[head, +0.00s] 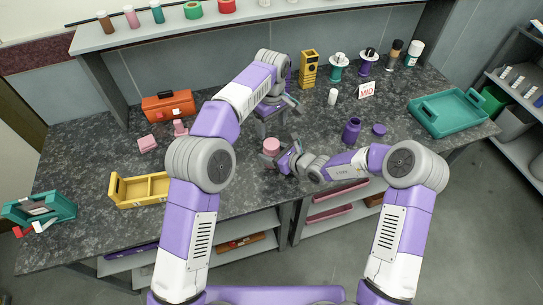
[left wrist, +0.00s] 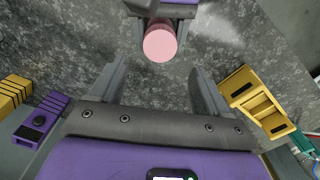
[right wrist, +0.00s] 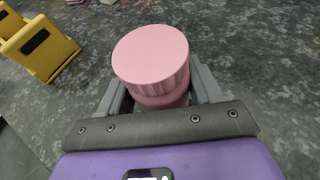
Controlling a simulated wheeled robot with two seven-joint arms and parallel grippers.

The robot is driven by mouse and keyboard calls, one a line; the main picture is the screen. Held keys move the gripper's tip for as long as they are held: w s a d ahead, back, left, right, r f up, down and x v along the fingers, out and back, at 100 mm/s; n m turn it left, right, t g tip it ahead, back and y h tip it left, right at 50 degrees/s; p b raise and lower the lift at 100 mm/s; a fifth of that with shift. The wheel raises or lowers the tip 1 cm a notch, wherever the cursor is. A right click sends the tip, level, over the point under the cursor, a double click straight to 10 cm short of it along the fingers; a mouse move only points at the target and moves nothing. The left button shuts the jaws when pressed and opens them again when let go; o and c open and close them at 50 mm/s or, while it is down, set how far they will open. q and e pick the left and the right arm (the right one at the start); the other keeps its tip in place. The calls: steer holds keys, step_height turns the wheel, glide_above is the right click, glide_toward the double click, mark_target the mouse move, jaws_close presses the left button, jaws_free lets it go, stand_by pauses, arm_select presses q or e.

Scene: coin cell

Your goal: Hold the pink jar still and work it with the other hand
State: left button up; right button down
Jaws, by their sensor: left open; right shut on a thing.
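The pink jar (head: 271,146) stands upright near the middle of the counter with its ribbed pink lid on, seen closely in the right wrist view (right wrist: 152,58). My right gripper (head: 280,158) is shut on the jar's body below the lid. My left gripper (head: 270,118) is open and empty, just behind the jar in the head view. In the left wrist view the jar's lid (left wrist: 160,44) shows beyond the open fingers, apart from them.
A yellow divided tray (head: 138,188) lies to the left, with an orange toolbox (head: 168,106) behind it. A purple jar (head: 351,130) stands to the right with a purple lid (head: 379,129) beside it. A teal tray (head: 448,111) is farther right; a yellow block (head: 309,68) stands behind.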

mark_target(272, 144)
arm_select(q)
steer(key=shift+f, duration=4)
steer(key=c, duration=1.1)
steer(key=m, duration=0.7)
steer(key=shift+m, duration=0.4)
steer(key=m, duration=0.9)
